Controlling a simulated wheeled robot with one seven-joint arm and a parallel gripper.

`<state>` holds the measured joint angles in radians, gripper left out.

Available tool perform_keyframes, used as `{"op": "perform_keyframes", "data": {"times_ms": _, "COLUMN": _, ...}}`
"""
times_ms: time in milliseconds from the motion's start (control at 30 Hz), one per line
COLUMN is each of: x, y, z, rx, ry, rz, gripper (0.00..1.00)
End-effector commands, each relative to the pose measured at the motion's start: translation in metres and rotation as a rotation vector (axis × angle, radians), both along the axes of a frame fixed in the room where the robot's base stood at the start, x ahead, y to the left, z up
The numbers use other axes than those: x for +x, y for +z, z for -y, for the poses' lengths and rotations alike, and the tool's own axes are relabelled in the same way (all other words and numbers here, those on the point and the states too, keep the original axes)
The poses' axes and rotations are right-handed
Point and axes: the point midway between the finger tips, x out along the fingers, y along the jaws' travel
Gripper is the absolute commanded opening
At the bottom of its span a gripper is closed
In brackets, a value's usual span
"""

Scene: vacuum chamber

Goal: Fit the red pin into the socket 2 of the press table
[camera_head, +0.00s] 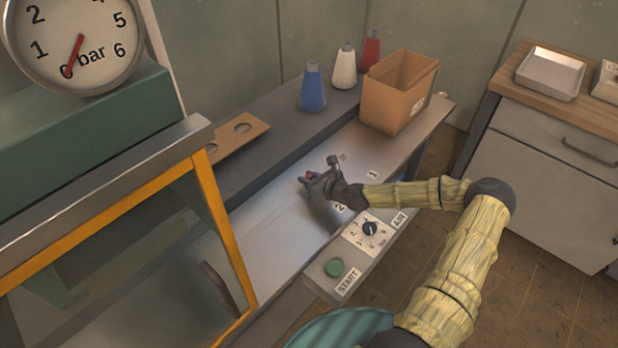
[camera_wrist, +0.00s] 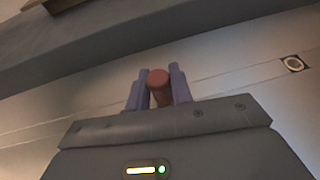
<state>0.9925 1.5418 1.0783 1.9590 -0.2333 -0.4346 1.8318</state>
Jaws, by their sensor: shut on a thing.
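My gripper (camera_head: 306,180) is over the light metal top of the press table (camera_head: 270,232). In the wrist view its two bluish fingers (camera_wrist: 159,90) are shut on the red pin (camera_wrist: 159,86), whose round end shows between them. A ringed socket (camera_wrist: 293,64) lies in the table top to the right of the pin, apart from it; its number is not readable there. In the head view the labels 1 (camera_head: 372,174) and 2 (camera_head: 340,207) are near the table's front edge. I cannot make out socket 2 itself; my gripper and arm cover part of that area.
A press with an orange-framed guard (camera_head: 222,230) and a gauge (camera_head: 75,45) stands left. A cardboard box (camera_head: 392,98) stands at the table's right end. Blue (camera_head: 312,88), white (camera_head: 344,68) and red (camera_head: 371,48) bottles and a holed wooden rack (camera_head: 236,134) are on the rear ledge.

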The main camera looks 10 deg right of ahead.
Motion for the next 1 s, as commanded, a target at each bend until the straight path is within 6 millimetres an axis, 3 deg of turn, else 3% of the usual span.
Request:
{"op": "perform_keyframes", "data": {"times_ms": 800, "x": 0.000, "y": -0.014, "z": 0.001, "rx": 0.002, "ry": -0.002, "rz": 0.000, "gripper": 0.00}}
{"op": "perform_keyframes", "data": {"times_ms": 833, "x": 0.000, "y": -0.014, "z": 0.001, "rx": 0.001, "ry": -0.001, "rz": 0.001, "gripper": 0.24}}
{"op": "perform_keyframes", "data": {"times_ms": 933, "x": 0.000, "y": -0.013, "z": 0.001, "rx": 0.001, "ry": -0.001, "rz": 0.001, "gripper": 0.43}}
{"op": "perform_keyframes", "data": {"times_ms": 1000, "x": 0.000, "y": -0.013, "z": 0.001, "rx": 0.000, "ry": -0.001, "rz": 0.001, "gripper": 0.47}}
